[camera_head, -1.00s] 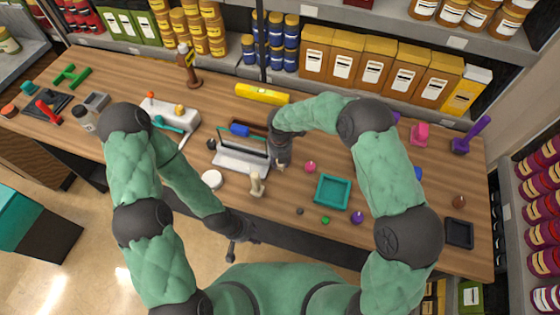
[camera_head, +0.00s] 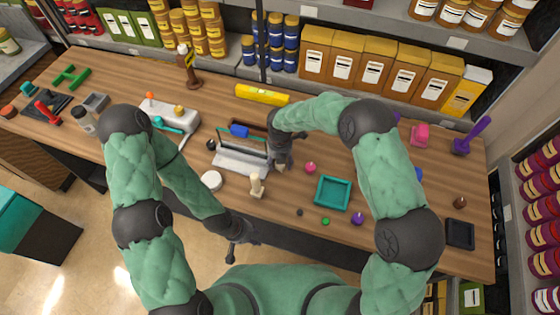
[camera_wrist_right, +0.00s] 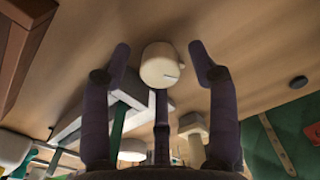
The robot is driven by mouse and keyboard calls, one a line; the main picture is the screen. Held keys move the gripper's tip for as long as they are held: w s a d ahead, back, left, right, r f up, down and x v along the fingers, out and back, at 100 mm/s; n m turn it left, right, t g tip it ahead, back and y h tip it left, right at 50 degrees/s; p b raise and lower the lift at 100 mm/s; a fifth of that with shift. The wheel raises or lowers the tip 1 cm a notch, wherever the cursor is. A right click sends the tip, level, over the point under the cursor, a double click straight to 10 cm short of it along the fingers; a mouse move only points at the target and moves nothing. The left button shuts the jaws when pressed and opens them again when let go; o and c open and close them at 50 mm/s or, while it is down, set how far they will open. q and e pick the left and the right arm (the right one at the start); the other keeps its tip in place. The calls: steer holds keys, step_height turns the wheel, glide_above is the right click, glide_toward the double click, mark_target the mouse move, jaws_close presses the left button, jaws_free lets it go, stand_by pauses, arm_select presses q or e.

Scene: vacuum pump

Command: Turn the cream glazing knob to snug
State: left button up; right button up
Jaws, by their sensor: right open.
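A cream knob (camera_wrist_right: 160,67) with a short line on its face shows in the right wrist view, between the fingertips of my right gripper (camera_wrist_right: 160,62). The gripper is open, with gaps on both sides of the knob. In the head view my right gripper (camera_head: 281,165) points down at the table beside a white-based fixture (camera_head: 242,162), and its fingers largely hide what lies between them. A separate cream upright piece (camera_head: 256,185) stands in front of the fixture. My left gripper (camera_head: 236,252) hangs low in front of the table edge, too small to read.
A teal tray (camera_head: 333,193), a pink knob (camera_head: 310,167), a purple knob (camera_head: 357,217) and a green piece (camera_head: 325,221) lie right of the fixture. A white disc (camera_head: 211,181) lies left. A yellow bar (camera_head: 262,94) lies behind.

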step_height(320, 180, up, 12)
stand_by(0.5)
stand_by(0.4)
